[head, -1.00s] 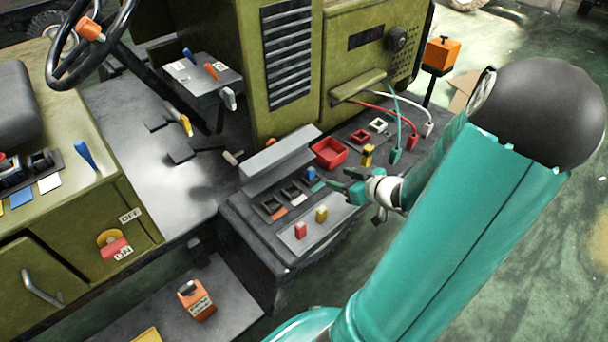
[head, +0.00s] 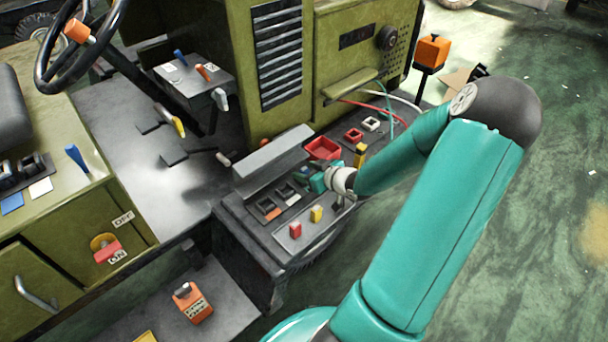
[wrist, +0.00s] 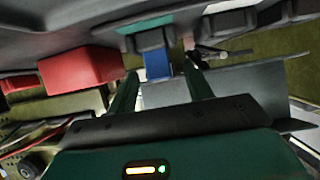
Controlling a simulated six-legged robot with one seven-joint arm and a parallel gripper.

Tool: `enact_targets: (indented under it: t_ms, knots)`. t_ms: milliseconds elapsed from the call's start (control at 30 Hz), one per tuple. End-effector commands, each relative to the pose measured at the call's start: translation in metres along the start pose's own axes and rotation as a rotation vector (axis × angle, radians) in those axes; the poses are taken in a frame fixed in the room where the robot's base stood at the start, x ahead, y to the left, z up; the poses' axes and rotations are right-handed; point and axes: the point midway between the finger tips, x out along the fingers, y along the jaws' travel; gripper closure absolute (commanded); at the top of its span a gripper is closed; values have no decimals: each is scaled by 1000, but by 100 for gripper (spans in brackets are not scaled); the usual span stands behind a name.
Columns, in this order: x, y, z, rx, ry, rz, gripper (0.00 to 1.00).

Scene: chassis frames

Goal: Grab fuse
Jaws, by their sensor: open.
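A blue fuse (wrist: 157,66) shows in the wrist view, set against a dark holder beneath a green strip. My gripper (wrist: 161,72) is open, with one green finger on each side of the blue fuse. I cannot tell whether the fingers touch it. In the head view my gripper (head: 317,181) is down at the dark panel, and it mostly hides the blue fuse there. A red fuse (head: 295,230) and a yellow fuse (head: 316,214) stand on a light plate (head: 304,232) at the panel's front.
A red tray (head: 322,148) lies just behind my gripper; a red body (wrist: 80,82) is close by the left finger in the wrist view. A long grey cover (head: 270,160) stands left of it. Another yellow piece (head: 360,152) and cables (head: 375,104) are to the right.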

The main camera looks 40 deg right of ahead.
Motion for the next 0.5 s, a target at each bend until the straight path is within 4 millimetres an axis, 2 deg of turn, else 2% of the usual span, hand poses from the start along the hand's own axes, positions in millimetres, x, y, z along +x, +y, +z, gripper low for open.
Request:
enact_targets:
  t_ms: [33, 133, 367, 500]
  knots:
    - [8, -1, 0, 3, 2, -2, 49]
    - [17, 0, 0, 0, 1, -1, 49]
    - [18, 0, 0, 0, 0, 1, 49]
    - [18, 0, 0, 0, 0, 1, 75]
